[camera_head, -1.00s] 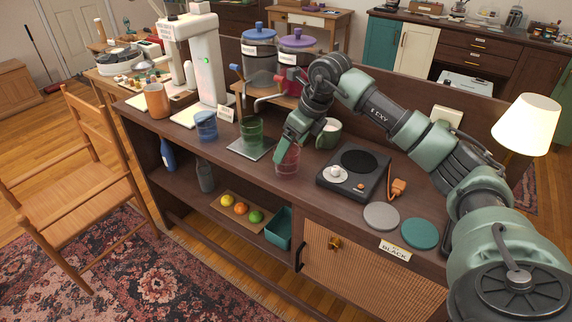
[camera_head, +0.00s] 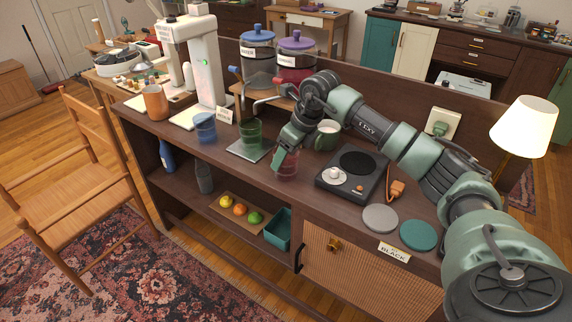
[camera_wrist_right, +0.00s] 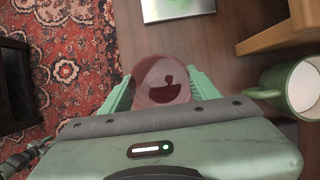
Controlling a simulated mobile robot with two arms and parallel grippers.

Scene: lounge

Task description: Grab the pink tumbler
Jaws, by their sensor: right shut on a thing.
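The pink tumbler (camera_head: 287,168) stands near the front edge of the sideboard top, partly hidden by my right gripper (camera_head: 284,160). In the right wrist view the tumbler (camera_wrist_right: 162,80) sits between the two green fingers, and my right gripper (camera_wrist_right: 160,88) is shut on it. It looks upright, and I cannot tell whether its base is clear of the top. My left gripper is not in view.
A green glass (camera_head: 250,132) on a square plate and a blue glass (camera_head: 205,127) stand to the left. A green mug (camera_head: 327,135) is close behind my gripper. A black hot plate (camera_head: 352,178) with a small white cup is to the right. Two drink dispensers (camera_head: 258,62) stand behind.

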